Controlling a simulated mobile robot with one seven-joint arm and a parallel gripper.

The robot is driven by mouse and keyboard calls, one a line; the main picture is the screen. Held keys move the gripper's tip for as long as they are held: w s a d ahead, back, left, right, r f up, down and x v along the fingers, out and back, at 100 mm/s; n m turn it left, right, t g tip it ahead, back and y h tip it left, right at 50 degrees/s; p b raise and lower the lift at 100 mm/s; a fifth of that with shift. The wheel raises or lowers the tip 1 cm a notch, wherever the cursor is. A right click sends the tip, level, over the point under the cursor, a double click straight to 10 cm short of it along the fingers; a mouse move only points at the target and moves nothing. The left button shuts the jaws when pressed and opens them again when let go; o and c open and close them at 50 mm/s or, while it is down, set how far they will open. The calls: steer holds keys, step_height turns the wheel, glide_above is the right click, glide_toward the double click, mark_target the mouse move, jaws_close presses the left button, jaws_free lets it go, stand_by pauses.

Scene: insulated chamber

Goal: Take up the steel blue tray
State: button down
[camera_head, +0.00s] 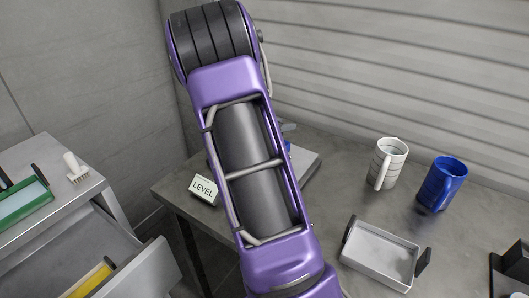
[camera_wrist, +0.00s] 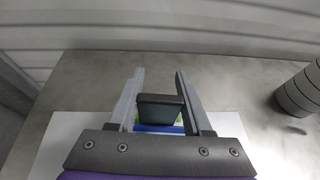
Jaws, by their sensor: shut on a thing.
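In the wrist view, my gripper (camera_wrist: 160,84) is shut on a dark upright block (camera_wrist: 160,108), which looks like a tray's end handle. Its fingers stand on the block's left and right sides. A strip of blue (camera_wrist: 160,129) with a little green shows just below the block; this may be part of the steel blue tray, but most of it is hidden by my gripper's body. In the head view, my arm hides my gripper. A small bluish piece (camera_head: 288,127) shows past my arm's right side, and I cannot tell whether it is the tray.
A pale slab (camera_head: 307,168) lies on the grey table. To the right are a white mug (camera_head: 388,163), a blue mug (camera_head: 441,184) and a white tray (camera_head: 378,256) with dark handles. A LEVEL sign (camera_head: 203,190) stands left. A green tray (camera_head: 22,204) sits on a cabinet with an open drawer (camera_head: 128,268).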

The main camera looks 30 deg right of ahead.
steer(key=shift+r, duration=0.1)
stand_by(0.4)
step_height(320, 180, up, 7)
steer(key=p, duration=0.5)
stand_by(0.4)
steer(key=shift+a, duration=0.1)
